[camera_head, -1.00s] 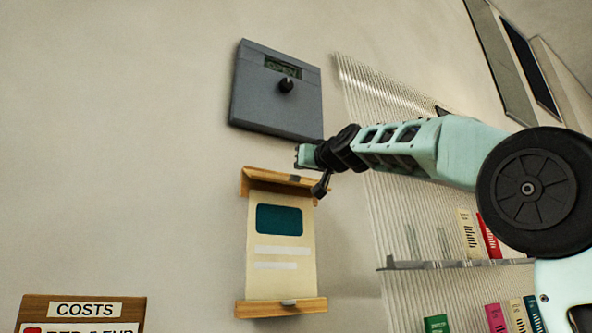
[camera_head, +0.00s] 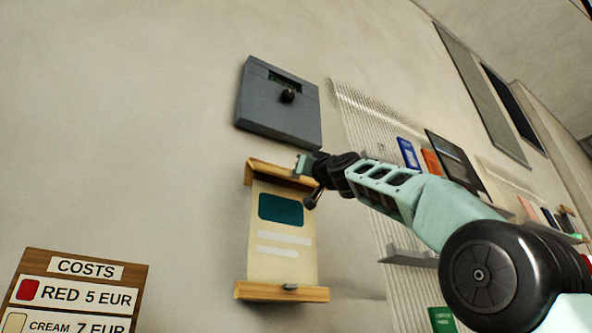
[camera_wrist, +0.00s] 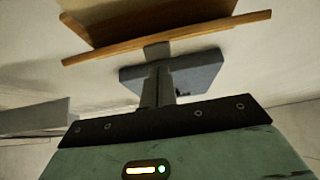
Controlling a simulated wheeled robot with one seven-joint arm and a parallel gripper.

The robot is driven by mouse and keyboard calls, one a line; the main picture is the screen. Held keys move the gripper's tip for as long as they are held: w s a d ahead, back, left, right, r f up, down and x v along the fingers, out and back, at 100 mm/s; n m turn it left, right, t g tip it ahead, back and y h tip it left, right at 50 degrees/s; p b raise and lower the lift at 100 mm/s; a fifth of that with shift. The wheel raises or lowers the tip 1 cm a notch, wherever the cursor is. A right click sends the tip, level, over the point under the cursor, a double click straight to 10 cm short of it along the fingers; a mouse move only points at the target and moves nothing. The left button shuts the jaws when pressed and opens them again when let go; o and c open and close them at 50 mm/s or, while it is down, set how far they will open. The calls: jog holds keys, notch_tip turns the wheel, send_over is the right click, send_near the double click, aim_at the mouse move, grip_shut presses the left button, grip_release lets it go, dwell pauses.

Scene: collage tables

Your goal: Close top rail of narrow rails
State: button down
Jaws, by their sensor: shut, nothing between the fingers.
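A cream poster (camera_head: 283,262) hangs on the wall between two wooden rails. The top rail (camera_head: 262,172) shows a wide face and seems to flare out from the wall; the bottom rail (camera_head: 258,291) looks slimmer and has a small grey clip. My gripper (camera_head: 301,164) is at the right part of the top rail, covering its right end. In the wrist view my gripper (camera_wrist: 158,78) is shut and empty, with the wooden rail (camera_wrist: 210,35) just beyond its tips. A small grey piece shows at the rail's edge there; I cannot tell whether the fingers touch it.
A grey wall box (camera_head: 262,110) with a knob is just above the rail; it also shows behind my fingers in the wrist view (camera_wrist: 200,75). A ribbed panel (camera_head: 350,125) with shelves and books is to the right. A costs sign (camera_head: 85,268) is lower left.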

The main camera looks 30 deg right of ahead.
aim_at(296, 179)
jog(key=shift+w+f+t+b, duration=0.15)
jog(key=shift+f+t+b, duration=0.2)
jog(key=shift+b, duration=0.35)
jog(key=shift+w+f+b, duration=0.15)
jog(key=shift+f+b, duration=0.2)
jog(key=shift+b, duration=0.3)
jog(key=shift+w+f+b, duration=0.3)
jog(key=shift+f+b, duration=0.2)
jog(key=shift+w+f+b, duration=0.25)
jog(key=shift+f+b, duration=0.2)
jog(key=shift+w+f+b, duration=0.45)
jog(key=shift+w+f, duration=0.6)
jog(key=shift+w, duration=0.3)
